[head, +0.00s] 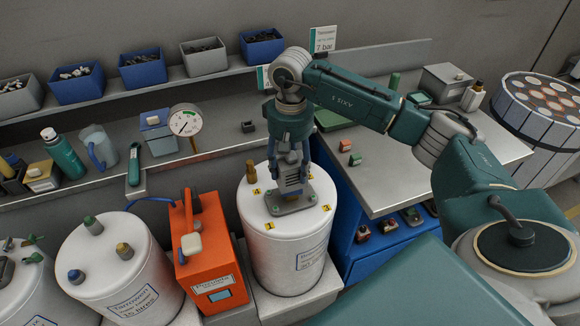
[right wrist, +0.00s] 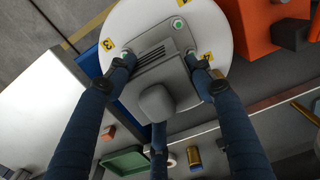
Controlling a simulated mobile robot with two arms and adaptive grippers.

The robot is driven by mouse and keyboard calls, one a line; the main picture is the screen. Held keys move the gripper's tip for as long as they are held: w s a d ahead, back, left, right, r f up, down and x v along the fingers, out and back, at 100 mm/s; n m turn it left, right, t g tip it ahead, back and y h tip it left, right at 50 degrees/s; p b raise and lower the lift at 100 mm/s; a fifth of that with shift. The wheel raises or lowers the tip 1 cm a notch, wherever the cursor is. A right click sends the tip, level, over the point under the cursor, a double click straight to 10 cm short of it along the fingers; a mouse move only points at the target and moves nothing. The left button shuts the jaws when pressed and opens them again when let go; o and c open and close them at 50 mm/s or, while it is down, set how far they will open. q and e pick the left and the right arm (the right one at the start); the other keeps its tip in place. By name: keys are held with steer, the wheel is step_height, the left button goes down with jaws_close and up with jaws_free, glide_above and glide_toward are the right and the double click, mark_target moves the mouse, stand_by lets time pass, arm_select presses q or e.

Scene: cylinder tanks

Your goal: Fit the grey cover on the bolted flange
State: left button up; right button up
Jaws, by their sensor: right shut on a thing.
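The white tank (head: 287,248) stands in the middle of the head view, with yellow number tags around its top. The grey bolted flange (head: 290,208) sits on that top. My right gripper (head: 290,168) points down over the flange and is shut on the grey cover (head: 292,184), which has dark slots in its side. In the right wrist view the cover's rounded grey knob (right wrist: 158,102) shows between the fingers, and flange bolts with green rings (right wrist: 178,26) show beside it. I cannot tell whether the cover touches the flange. My left gripper is not in view.
An orange pump unit (head: 205,257) stands close left of the tank, with another white tank (head: 117,275) beyond it. A gauge (head: 186,120) stands behind. A grey-topped blue bench (head: 400,165) is at the right. Bins (head: 77,84) line the back shelf.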

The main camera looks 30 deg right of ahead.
stand_by(0.8)
steer(key=shift+f+b, duration=0.25)
steer(key=shift+b, duration=0.25)
steer(key=shift+s+f, duration=0.1)
steer(key=shift+s+f, duration=0.1)
stand_by(0.5)
steer(key=shift+b, duration=0.35)
steer(key=shift+c, duration=0.7)
steer(key=shift+f, duration=0.1)
